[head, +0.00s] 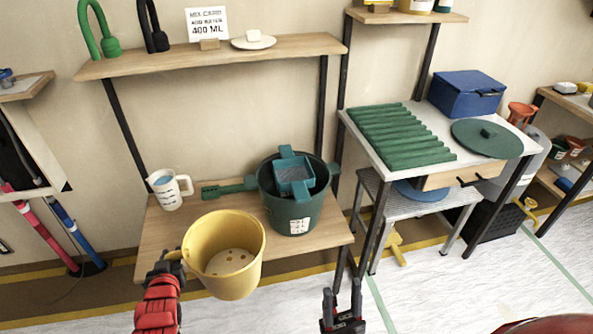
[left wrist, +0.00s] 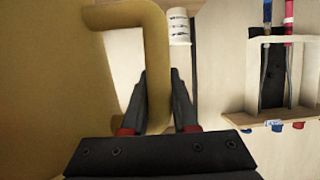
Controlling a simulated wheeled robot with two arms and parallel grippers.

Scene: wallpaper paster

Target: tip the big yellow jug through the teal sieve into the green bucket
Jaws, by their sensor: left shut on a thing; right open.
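The big yellow jug (head: 224,254) is held up in front of the low wooden bench, its open mouth tilted toward me. The inside looks mostly empty, with a few small dots on the bottom. My left gripper (head: 172,262) is shut on its handle, seen close in the left wrist view (left wrist: 157,75). The green bucket (head: 293,212) stands on the bench, right of and behind the jug. The teal sieve (head: 293,174) sits in the bucket's mouth. My right gripper (head: 342,305) is open and empty, low in front of the bench's right side.
A white measuring cup (head: 169,189) stands on the bench's left (head: 160,235). A shelf (head: 212,57) hangs above. A table (head: 375,148) to the right bears green rolls (head: 400,135), a green lid (head: 487,138) and a blue box (head: 466,94).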

